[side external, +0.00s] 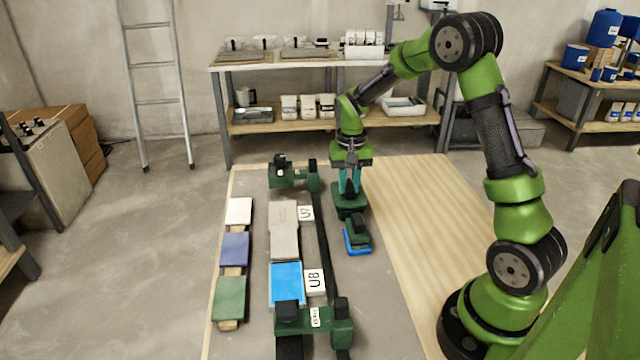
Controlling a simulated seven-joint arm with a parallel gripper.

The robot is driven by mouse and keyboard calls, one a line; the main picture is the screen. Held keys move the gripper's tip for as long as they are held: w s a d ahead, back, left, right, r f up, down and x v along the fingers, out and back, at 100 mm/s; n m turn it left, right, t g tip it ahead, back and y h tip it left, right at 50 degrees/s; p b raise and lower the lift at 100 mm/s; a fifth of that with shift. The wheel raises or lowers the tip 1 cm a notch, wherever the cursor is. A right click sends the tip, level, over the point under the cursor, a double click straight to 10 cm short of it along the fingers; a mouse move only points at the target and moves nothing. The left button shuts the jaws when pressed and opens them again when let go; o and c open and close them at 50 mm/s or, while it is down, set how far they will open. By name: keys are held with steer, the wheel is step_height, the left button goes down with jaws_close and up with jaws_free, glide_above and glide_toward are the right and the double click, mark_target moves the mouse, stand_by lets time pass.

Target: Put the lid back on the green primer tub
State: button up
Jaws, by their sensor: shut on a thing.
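My gripper (350,188), with teal fingers, points down over the far right part of the grey work surface. It is shut on a dark green item (350,205) directly under the fingers. I cannot tell whether this item is a tub, a lid or a tool, or whether it touches the surface. Just in front of it stands a dark green block with a black top and a bright blue base (357,236). I cannot make out a clear green primer tub or a separate lid.
A green-ended rail frame (318,320) holds grey tiles (284,230) and a blue tile (287,284), beside tags U7 and U8. White, blue and green tiles (229,298) line the left. The wooden board (425,230) on the right is clear. A shelf (275,125) stands behind.

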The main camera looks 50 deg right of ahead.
steer(key=shift+f, duration=0.45)
stand_by(0.3)
steer(key=o, duration=1.4)
steer(key=shift+r, duration=0.1)
steer(key=shift+r, duration=3.45)
